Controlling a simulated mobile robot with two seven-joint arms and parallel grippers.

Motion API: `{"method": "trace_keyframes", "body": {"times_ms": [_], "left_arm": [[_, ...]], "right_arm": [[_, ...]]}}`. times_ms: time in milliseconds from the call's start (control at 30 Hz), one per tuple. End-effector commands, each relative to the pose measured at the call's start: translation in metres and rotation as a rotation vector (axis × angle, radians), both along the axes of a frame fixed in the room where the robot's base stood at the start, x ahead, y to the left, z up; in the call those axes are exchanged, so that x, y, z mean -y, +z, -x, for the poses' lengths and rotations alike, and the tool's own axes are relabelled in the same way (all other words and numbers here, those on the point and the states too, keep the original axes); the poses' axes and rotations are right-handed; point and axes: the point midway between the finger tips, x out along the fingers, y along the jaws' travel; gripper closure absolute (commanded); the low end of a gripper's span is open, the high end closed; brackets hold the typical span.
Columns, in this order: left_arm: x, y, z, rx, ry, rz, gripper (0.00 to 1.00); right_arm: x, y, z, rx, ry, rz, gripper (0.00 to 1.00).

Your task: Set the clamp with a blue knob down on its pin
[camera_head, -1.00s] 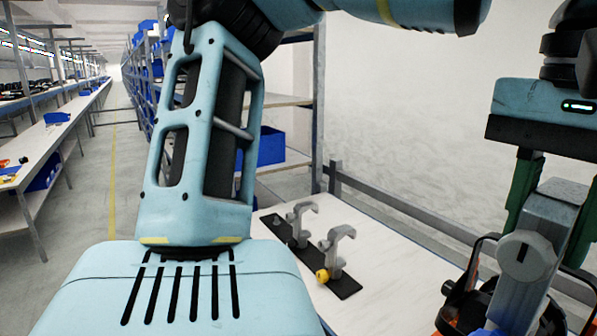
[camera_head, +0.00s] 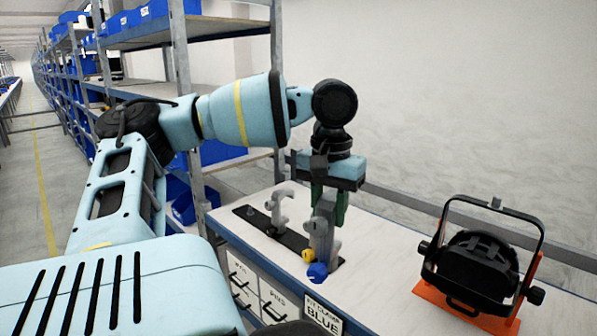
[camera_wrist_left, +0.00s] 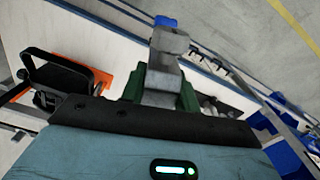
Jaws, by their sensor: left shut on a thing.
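My left gripper (camera_head: 328,195) is shut on the grey clamp with the blue knob (camera_head: 317,271). Its green fingers grip the clamp's upper part, and the clamp hangs roughly upright over the near end of the black strip (camera_head: 294,240). The held clamp shows between the fingers in the left wrist view (camera_wrist_left: 165,62), at the gripper (camera_wrist_left: 162,90). A yellow knob (camera_head: 308,255) shows right beside the blue one; its clamp is mostly hidden behind the held one. I cannot tell whether the held clamp touches the strip or a pin. My right gripper is not in view.
Another grey clamp (camera_head: 280,207) stands on the strip further left, with a small pin (camera_head: 250,210) at the far end. A black lamp with an orange frame (camera_head: 480,262) stands on the white table (camera_head: 375,255) to the right. Shelves with blue bins stand behind on the left.

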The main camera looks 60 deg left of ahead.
Motion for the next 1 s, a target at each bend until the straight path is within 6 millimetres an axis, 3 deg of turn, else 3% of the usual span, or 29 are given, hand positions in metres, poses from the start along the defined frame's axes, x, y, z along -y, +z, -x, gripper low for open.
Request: {"method": "trace_keyframes", "body": {"times_ms": [100, 233, 467, 567, 700, 833, 1000], "left_arm": [[-0.018, -0.051, 0.002, -0.008, 0.001, 0.011, 1.00], [-0.026, -0.109, 0.004, -0.016, -0.012, 0.010, 1.00], [-0.005, -0.211, 0.009, -0.025, -0.080, 0.011, 1.00], [0.017, -0.252, 0.011, -0.029, -0.129, 0.014, 1.00], [0.062, -0.298, 0.012, -0.031, -0.217, 0.019, 1.00], [0.113, -0.330, 0.010, -0.031, -0.313, 0.023, 1.00], [0.179, -0.351, 0.007, -0.023, -0.434, 0.018, 1.00]], "right_arm": [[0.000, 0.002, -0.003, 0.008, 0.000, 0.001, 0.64], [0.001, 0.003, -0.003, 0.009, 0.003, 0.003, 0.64], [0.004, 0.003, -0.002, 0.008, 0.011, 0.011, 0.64], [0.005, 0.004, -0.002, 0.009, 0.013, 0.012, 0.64], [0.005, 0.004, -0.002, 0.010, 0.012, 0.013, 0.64], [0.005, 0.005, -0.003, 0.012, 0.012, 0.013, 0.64], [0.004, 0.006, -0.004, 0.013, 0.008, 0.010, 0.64]]}}
